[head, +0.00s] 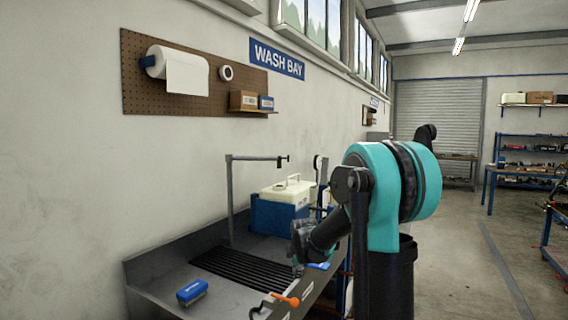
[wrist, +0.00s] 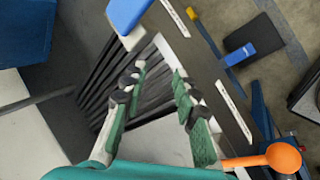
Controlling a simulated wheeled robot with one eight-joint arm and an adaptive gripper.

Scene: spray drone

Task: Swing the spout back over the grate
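The spout is a grey pipe; its arm (head: 258,158) runs level to the right from the top of an upright post (head: 231,200) in the head view. In the head view, my arm partly hides the gripper.
An orange-ended lever (head: 288,300) and a blue handle (head: 318,266) are at the bench's front edge. A blue brush (head: 192,292) lies left of the grate. A white and blue cooler (head: 282,212) stands behind. Open floor (head: 465,265) is at right.

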